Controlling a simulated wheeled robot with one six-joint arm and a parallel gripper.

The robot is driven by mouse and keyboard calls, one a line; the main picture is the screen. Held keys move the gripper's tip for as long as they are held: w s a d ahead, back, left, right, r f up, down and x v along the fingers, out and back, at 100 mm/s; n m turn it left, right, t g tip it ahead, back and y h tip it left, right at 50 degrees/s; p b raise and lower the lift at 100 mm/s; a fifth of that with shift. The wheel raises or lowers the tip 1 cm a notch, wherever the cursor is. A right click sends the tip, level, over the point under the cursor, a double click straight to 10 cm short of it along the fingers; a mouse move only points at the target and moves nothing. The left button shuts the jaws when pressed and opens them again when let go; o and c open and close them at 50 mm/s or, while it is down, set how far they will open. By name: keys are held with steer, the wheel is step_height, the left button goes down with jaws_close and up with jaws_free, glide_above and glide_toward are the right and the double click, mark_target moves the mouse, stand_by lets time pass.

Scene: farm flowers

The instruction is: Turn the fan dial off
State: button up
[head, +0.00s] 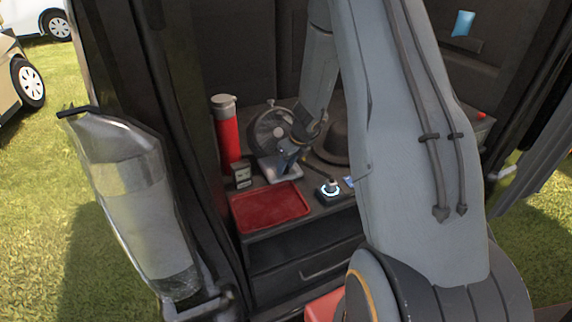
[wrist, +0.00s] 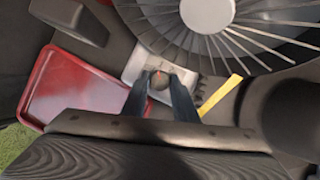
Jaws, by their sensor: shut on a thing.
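The fan (head: 270,132) stands on the counter, its round grille facing forward on a pale base (head: 281,172). In the wrist view the fan grille (wrist: 215,25) fills the top, with the pale base (wrist: 135,68) below it. The round dial (wrist: 158,82) sits on the base, with a small orange mark at its upper edge. My gripper (wrist: 160,84) has its two fingers on either side of the dial, shut on it. In the head view my gripper (head: 287,160) is at the front of the fan base, and the dial is hidden behind it.
A red tray (head: 270,206) lies in front of the fan. A red flask (head: 227,135) and a small dark box (head: 242,175) stand left. A dark hat (head: 334,142) and a small device with a lit ring (head: 329,190) are right. A yellow strip (wrist: 220,94) lies right of the fingers.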

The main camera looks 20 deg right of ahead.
steer(key=n+y, duration=0.1)
steer(key=n, duration=0.1)
steer(key=n+g+p, duration=0.1)
steer(key=n, duration=0.2)
steer(key=shift+w+d+y, duration=0.1)
steer(key=shift+d+y, duration=0.1)
steer(key=shift+y, duration=0.2)
steer(key=shift+n, duration=0.3)
steer(key=o, duration=1)
